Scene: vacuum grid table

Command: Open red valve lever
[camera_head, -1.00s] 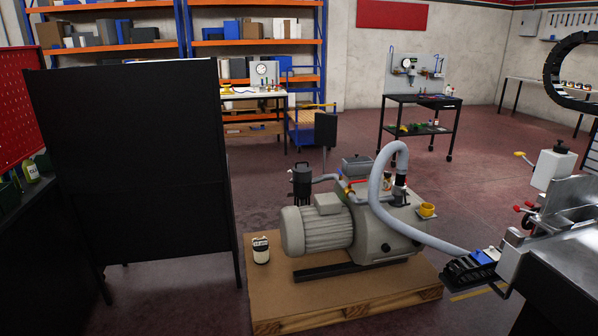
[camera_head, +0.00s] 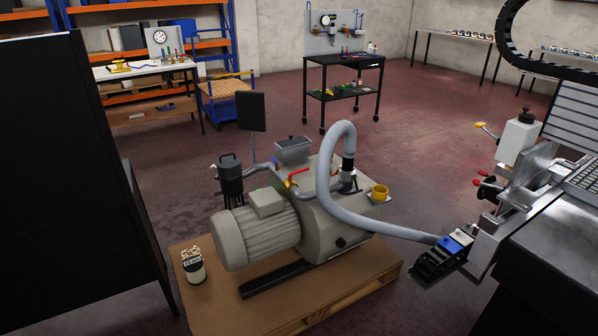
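A small red valve lever (camera_head: 299,171) shows on the grey vacuum pump (camera_head: 322,215), above a brass-coloured fitting in the pipe between the black filter canister (camera_head: 231,180) and the pump body. The lever lies roughly level and slants up to the right. It is small here, so its exact setting is hard to tell. Nothing touches it. Neither of my grippers shows in the head view.
The pump stands on a wooden pallet (camera_head: 216,290). A grey hose (camera_head: 335,185) arches right toward a machine table (camera_head: 570,235) with red knobs. A black panel (camera_head: 70,180) blocks the left. Open floor (camera_head: 415,170) lies behind the pump.

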